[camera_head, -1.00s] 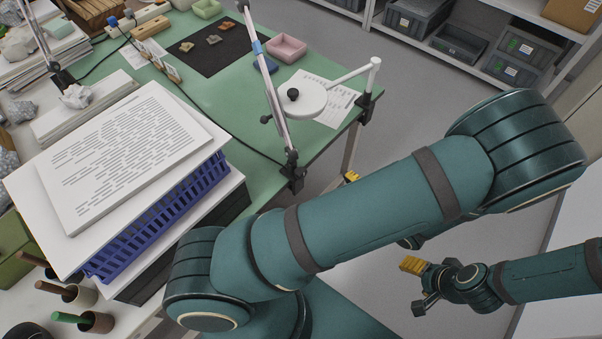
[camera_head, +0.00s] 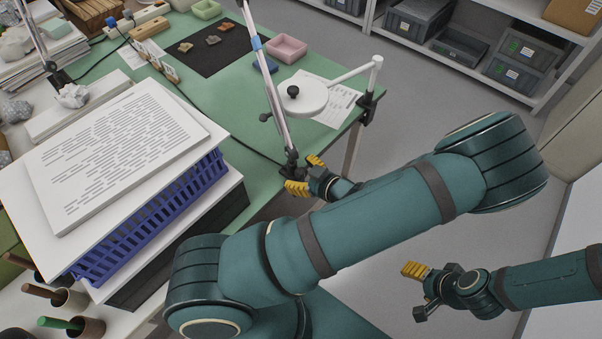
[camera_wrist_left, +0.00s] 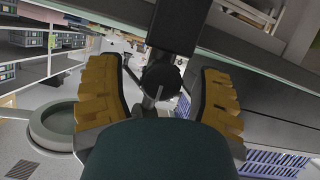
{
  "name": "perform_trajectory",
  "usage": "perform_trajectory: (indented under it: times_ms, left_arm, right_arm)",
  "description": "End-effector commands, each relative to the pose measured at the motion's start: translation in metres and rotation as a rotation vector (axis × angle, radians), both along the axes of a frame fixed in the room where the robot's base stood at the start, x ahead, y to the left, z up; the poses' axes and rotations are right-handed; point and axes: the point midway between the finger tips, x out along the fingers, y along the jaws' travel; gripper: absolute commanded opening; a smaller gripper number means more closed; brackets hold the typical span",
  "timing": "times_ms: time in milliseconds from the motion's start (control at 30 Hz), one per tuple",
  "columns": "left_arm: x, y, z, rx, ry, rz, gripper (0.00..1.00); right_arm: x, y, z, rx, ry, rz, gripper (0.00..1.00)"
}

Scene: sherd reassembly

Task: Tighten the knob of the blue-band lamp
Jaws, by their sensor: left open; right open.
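The blue-band lamp (camera_head: 272,85) is a thin pale pole with a blue band near its top, clamped at the green table's edge. A small dark knob sits on its pole, and a dark clamp is at its foot. My left gripper (camera_head: 306,174) is open at the foot, its yellow fingers spread beside the clamp. In the left wrist view a dark ridged knob (camera_wrist_left: 161,80) shows between the open fingers of the left gripper (camera_wrist_left: 158,72); contact cannot be told. My right gripper (camera_head: 418,291) is open and empty over the floor at the lower right.
A white round-headed lamp (camera_head: 303,98) stands close to the right, on a clamped arm. A blue crate (camera_head: 160,215) under papers stands left of my left arm. A pink tray (camera_head: 286,48) lies behind.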

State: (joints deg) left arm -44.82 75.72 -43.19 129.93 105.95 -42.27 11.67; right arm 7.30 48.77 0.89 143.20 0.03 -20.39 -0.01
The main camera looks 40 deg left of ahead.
Motion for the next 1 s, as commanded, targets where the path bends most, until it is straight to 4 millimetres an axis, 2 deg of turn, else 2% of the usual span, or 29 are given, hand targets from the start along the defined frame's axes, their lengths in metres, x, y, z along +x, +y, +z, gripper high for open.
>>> perform_trajectory:
  times_ms: [267,400,467,667,1000]
  left_arm:
    - [0.0,0.001,0.0,0.0,0.0,0.0,0.68]
    - [0.0,0.001,0.0,0.0,0.0,0.0,0.18]
    - [0.0,0.001,0.0,0.0,0.0,0.0,0.0]
    - [0.0,0.001,0.001,0.001,0.014,0.001,0.0]
    - [0.0,0.001,0.002,0.014,0.208,0.003,0.0]
  right_arm:
    - [0.0,0.0,0.0,0.0,-0.001,0.0,0.64]
    - [0.0,0.0,0.0,0.0,-0.001,0.0,0.64]
    - [0.0,0.0,0.0,0.0,-0.001,0.0,0.64]
    - [0.0,0.0,0.004,0.0,0.001,0.0,0.64]
    - [-0.006,0.001,0.037,0.003,0.014,0.004,0.64]
